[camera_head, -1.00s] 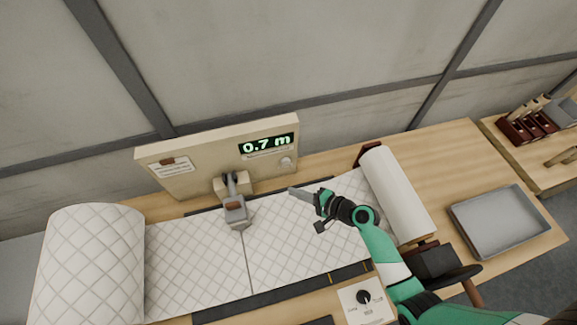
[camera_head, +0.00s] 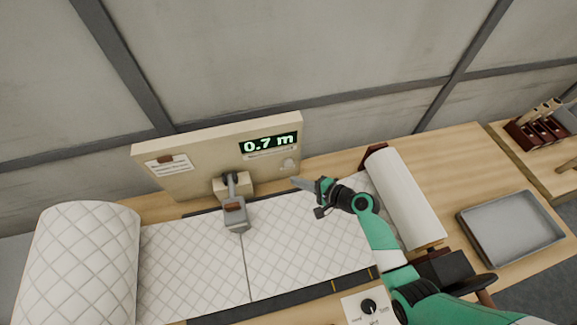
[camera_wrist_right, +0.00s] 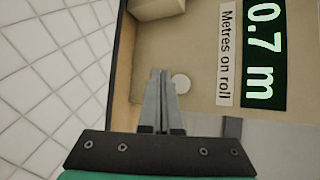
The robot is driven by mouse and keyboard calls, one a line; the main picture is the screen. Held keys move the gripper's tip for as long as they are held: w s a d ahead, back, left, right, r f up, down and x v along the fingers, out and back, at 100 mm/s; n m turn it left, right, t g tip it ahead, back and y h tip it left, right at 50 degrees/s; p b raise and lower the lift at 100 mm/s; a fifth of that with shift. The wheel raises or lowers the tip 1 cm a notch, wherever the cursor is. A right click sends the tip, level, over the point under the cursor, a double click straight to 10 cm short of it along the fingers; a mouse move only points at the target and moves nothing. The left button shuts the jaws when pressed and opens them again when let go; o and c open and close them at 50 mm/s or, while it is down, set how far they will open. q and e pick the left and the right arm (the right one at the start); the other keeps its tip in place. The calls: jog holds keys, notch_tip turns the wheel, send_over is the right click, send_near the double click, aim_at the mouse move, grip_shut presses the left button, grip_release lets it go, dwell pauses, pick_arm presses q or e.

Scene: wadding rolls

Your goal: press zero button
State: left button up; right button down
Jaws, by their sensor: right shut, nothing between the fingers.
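The zero button is a round pale knob (camera_head: 289,164) at the lower right of the beige meter panel (camera_head: 205,155), below the green display (camera_head: 268,143) that reads 0.7 m. It also shows as a pale disc (camera_wrist_right: 181,84) in the right wrist view. My right gripper (camera_head: 295,182) is shut and empty, its tips just below and close to the button in the head view. In the right wrist view its closed fingers (camera_wrist_right: 160,75) point at the panel, just left of the disc. I cannot tell whether they touch the panel. My left gripper is not in view.
White quilted wadding (camera_head: 300,235) lies across the table under my right arm, with a large roll (camera_head: 80,265) at left. A white roll (camera_head: 405,197) and grey tray (camera_head: 512,230) are at right.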

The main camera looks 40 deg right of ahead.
aim_at(288, 162)
jog(key=shift+w+d+b, duration=0.35)
jog(key=shift+w+d, duration=0.1)
jog(key=shift+w, duration=0.35)
jog(key=shift+w+d+b, duration=0.3)
jog(key=shift+w+d, duration=0.1)
jog(key=shift+w, duration=0.35)
jog(key=shift+w, duration=0.1)
dwell(0.8)
jog(key=shift+w+d, duration=0.2)
jog(key=shift+w, duration=0.05)
